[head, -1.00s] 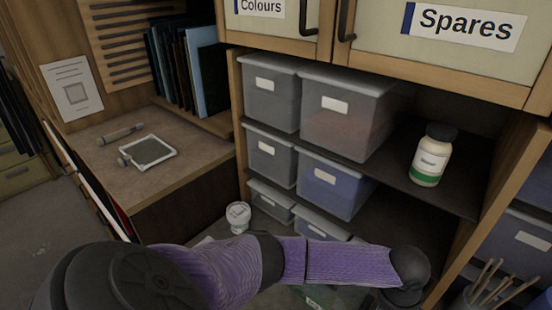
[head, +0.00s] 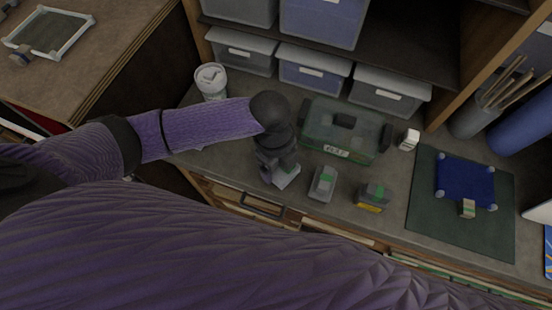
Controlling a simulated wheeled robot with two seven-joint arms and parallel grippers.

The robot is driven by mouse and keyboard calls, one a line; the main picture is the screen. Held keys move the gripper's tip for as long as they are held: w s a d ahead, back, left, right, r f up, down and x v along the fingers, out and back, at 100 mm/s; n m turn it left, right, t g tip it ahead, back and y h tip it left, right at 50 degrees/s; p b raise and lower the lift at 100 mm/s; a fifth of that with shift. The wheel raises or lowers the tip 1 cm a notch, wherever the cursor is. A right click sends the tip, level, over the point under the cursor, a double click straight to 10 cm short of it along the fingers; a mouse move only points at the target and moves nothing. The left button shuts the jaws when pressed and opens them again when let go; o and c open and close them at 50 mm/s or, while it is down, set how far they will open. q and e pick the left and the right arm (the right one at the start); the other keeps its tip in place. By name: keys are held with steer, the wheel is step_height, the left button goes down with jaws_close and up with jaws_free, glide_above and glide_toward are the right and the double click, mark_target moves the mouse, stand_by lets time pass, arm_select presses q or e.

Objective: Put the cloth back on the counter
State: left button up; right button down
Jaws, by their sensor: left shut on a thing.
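My left gripper (head: 281,172) points down over the grey counter (head: 232,168), near its front edge, in the head view. It is shut on a small pale thing that looks like the cloth (head: 288,180). Only its pale lower part shows below the fingers; the rest is hidden by the gripper. The cloth is at or just above the counter top; I cannot tell whether it touches. My right gripper is not in view.
A clear green-tinted box (head: 345,132) stands behind the gripper. A dark green mat (head: 426,218) carries a blue framed piece (head: 464,182). A white cup (head: 211,80) stands at the back left.

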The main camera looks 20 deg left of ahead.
arm_select(q)
steer(key=shift+f, duration=0.3)
steer(key=shift+f, duration=0.1)
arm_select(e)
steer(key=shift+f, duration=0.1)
arm_select(q)
steer(key=o, duration=0.7)
steer(key=shift+f, duration=0.1)
steer(key=shift+o, duration=0.6)
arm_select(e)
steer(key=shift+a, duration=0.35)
arm_select(q)
step_height(320, 180, up, 12)
steer(key=a+p, duration=0.1)
steer(key=p, duration=0.1)
steer(key=shift+w+a, duration=0.15)
steer(key=shift+w, duration=0.15)
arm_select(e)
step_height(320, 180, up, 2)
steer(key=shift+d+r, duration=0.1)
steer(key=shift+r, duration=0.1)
